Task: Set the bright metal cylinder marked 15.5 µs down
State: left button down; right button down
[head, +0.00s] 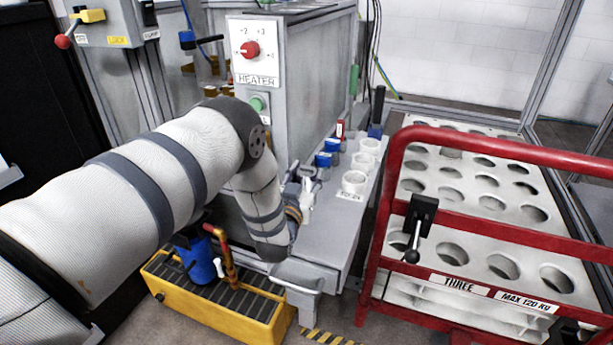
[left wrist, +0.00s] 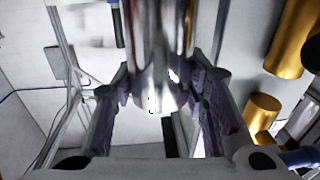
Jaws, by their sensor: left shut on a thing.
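The bright metal cylinder (left wrist: 160,45) stands out in the left wrist view, a shiny silver body between my left gripper's fingers (left wrist: 163,95). The gripper is shut on it. No readable mark shows on its visible side. In the head view my left gripper (head: 304,198) is partly hidden by my own arm, over the grey bench (head: 318,238) and left of the white ring holders (head: 355,182). I cannot make out the cylinder there. My right gripper is in neither view.
A heater box (head: 254,52) with a red knob stands behind the arm. Blue-topped pieces (head: 323,160) are near the rings. A red-railed cart (head: 480,145) with a holed white rack (head: 472,213) stands right. A yellow tray (head: 258,331) is below. Gold cylinders (left wrist: 296,35) show in the wrist view.

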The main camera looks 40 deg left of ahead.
pick_arm(q)
jog(key=c, duration=1)
grip_release()
jog(key=shift+s+d+f, duration=0.1)
jog(key=shift+s+f, duration=0.15)
jog(key=shift+f, duration=0.6)
jog(key=shift+o, duration=0.2)
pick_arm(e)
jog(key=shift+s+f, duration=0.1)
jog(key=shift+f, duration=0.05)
pick_arm(q)
jog(key=shift+f, duration=0.1)
jog(key=shift+s+d+r+p, duration=0.2)
jog(key=shift+s+r+p, duration=0.1)
jog(key=shift+r+p, duration=0.15)
jog(key=v, duration=0.3)
jog(key=p+v, duration=0.1)
jog(key=v, duration=0.3)
jog(key=r+v, duration=0.1)
jog(key=v, duration=0.2)
jog(key=shift+s, duration=0.4)
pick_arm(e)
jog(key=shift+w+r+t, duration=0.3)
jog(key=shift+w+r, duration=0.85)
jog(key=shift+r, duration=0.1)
